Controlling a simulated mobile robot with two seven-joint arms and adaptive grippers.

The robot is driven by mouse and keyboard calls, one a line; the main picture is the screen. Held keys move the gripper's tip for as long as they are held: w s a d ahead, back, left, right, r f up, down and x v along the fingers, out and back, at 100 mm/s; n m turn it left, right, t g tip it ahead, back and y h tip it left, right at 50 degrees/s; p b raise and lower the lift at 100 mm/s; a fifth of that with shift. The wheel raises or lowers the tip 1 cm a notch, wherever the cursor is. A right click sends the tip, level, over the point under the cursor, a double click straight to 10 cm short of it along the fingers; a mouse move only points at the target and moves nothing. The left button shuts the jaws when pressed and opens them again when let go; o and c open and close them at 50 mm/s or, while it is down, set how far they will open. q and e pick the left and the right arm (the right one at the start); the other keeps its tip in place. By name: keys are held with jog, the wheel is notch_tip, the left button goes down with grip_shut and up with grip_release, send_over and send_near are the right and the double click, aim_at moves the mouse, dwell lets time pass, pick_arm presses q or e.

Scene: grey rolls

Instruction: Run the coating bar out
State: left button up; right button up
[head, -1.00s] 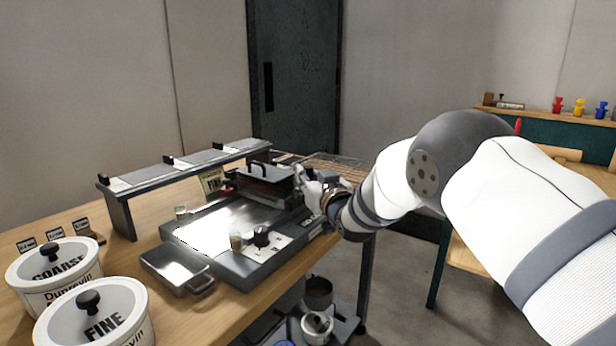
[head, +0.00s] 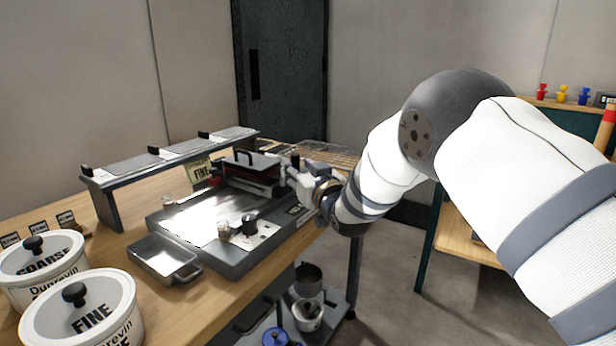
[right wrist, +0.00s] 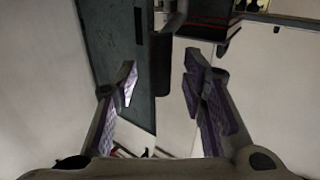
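The coating machine is a low grey bed (head: 190,255) with a shiny pale plate (head: 200,215) on the bench. The coating bar's carriage (head: 252,168), dark with a black top handle and red along its front, sits at the bed's far end. My right gripper (head: 288,172) is at the carriage's right end; the arm partly hides that side. In the right wrist view its fingers (right wrist: 160,82) stand apart on either side of a dark post (right wrist: 162,60), with visible gaps. The carriage's red edge (right wrist: 215,22) shows at upper right. My left gripper is not in view.
A metal tray (head: 146,256) lies before the bed. Tubs labelled COARSE (head: 40,262) and FINE (head: 82,315) stand at the front left. A raised rack (head: 113,183) runs behind. A small cup (head: 223,231) and black knob (head: 249,222) are on the bed's front. A wire rack (head: 325,152) lies beyond.

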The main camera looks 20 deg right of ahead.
jog(key=s, duration=0.9)
jog(key=shift+s+d, duration=0.25)
jog(key=shift+d, duration=0.1)
jog(key=s+f+m+g+h+p, duration=0.1)
jog(key=s+f+g, duration=0.4)
jog(key=s+f, duration=0.65)
jog(key=s+f+g, duration=0.5)
jog(key=s+f, duration=0.3)
jog(key=f, duration=0.7)
pick_arm(q)
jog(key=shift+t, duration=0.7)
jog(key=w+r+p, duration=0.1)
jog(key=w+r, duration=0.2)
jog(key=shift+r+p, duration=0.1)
jog(key=shift+p, duration=0.2)
pick_arm(e)
jog(key=s+f+g, duration=0.3)
jog(key=s+g, duration=0.2)
jog(key=s, duration=1.3)
jog(key=s+f+g, duration=0.3)
jog(key=s+g, duration=0.2)
jog(key=s, duration=1.3)
jog(key=shift+d+f+g, duration=0.15)
jog(key=shift+f+g, duration=0.15)
